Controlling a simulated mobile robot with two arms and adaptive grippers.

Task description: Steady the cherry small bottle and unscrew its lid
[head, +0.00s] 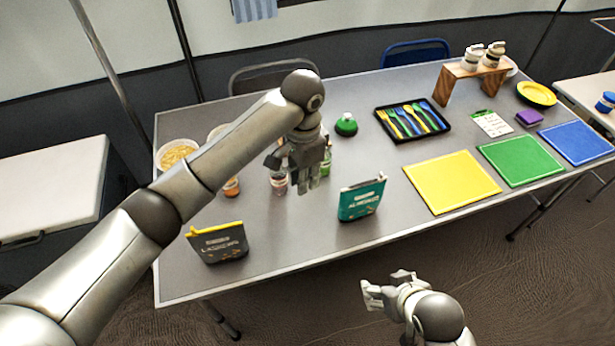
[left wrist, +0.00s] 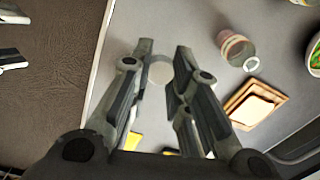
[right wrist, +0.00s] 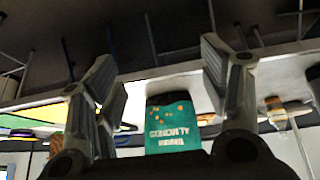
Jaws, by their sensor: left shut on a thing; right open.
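A small bottle with a reddish label (head: 279,181) stands on the grey table beside my left gripper's fingers. My left gripper (head: 304,185) points down there and partly blocks the view around it. In the left wrist view, a round pale lid (left wrist: 160,71) sits between the fingers (left wrist: 163,52), which are shut on the bottle. Its label cannot be read. My right gripper (head: 383,288) is open and empty in front of the near table edge.
A teal almonds bag (head: 362,198) stands right of the bottle, and a dark licorice bag (head: 218,243) at the front left. An orange-labelled bottle (head: 231,187) is left, a green bottle (head: 327,162) behind. A cutlery tray (head: 388,126) and yellow mat (head: 452,181) lie right.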

